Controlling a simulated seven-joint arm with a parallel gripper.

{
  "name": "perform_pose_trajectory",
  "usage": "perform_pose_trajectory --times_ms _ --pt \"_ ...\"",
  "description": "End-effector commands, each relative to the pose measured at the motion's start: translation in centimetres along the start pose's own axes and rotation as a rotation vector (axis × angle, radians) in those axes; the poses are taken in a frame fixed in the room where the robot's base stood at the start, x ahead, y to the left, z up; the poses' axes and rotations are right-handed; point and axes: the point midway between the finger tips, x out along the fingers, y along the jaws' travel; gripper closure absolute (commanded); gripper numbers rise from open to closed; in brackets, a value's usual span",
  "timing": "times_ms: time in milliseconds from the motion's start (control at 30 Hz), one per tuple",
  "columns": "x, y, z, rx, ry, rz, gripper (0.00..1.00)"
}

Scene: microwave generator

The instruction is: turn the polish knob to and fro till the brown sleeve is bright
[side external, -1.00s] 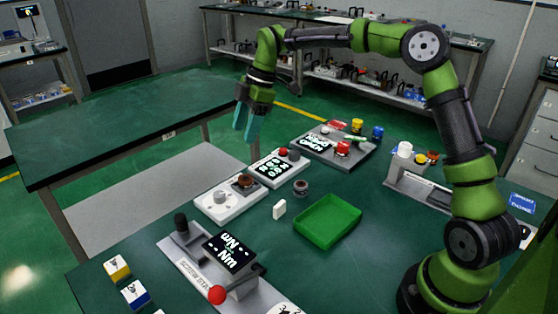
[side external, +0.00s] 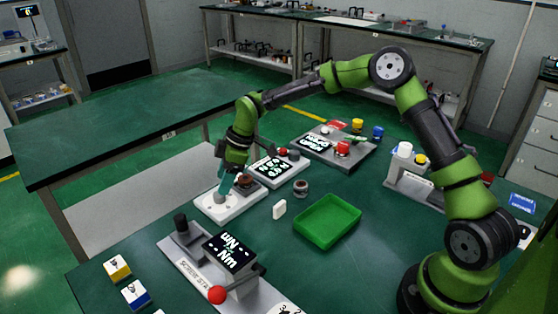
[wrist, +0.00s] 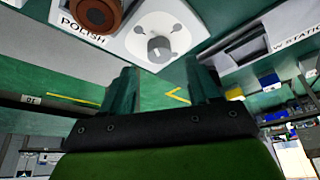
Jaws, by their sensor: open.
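The white polish unit (side external: 240,207) stands near the table's left edge. Its round grey polish knob (wrist: 160,48) shows in the wrist view, on a white face beside the word POLISH. The brown sleeve (side external: 245,181) sits on the same unit, right of the knob; it shows as a dull brown ring (wrist: 99,14) in the wrist view. My gripper (side external: 222,194) points down over the knob, with its teal fingers open. In the wrist view the fingertips (wrist: 162,70) lie either side of the knob's line. I cannot tell whether they touch it.
A display module (side external: 274,170) stands just behind the unit. A small white block (side external: 280,209), a dark ring-shaped part (side external: 300,188) and a green tray (side external: 328,221) lie to the right. The screw station (side external: 225,270) is in front.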

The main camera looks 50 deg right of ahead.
Motion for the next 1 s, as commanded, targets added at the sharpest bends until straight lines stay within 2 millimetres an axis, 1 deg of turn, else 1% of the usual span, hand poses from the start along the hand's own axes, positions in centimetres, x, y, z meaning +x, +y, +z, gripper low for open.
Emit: perform_pose_trajectory --times_ms 33,100,233,400,667,1000 --pt "1.1 -0.1 0.0 0.001 -0.001 -0.004 0.39" --pt "2.2 -0.1 0.0 -0.001 -0.001 -0.003 0.39" --pt "3.7 0.0 0.0 0.001 0.000 -0.001 0.39" --pt "4.6 0.0 0.0 0.000 -0.001 0.000 0.39" --pt "4.6 0.0 0.0 0.000 -0.001 0.001 0.39" --pt "4.6 0.0 0.0 0.000 0.000 0.000 0.91"
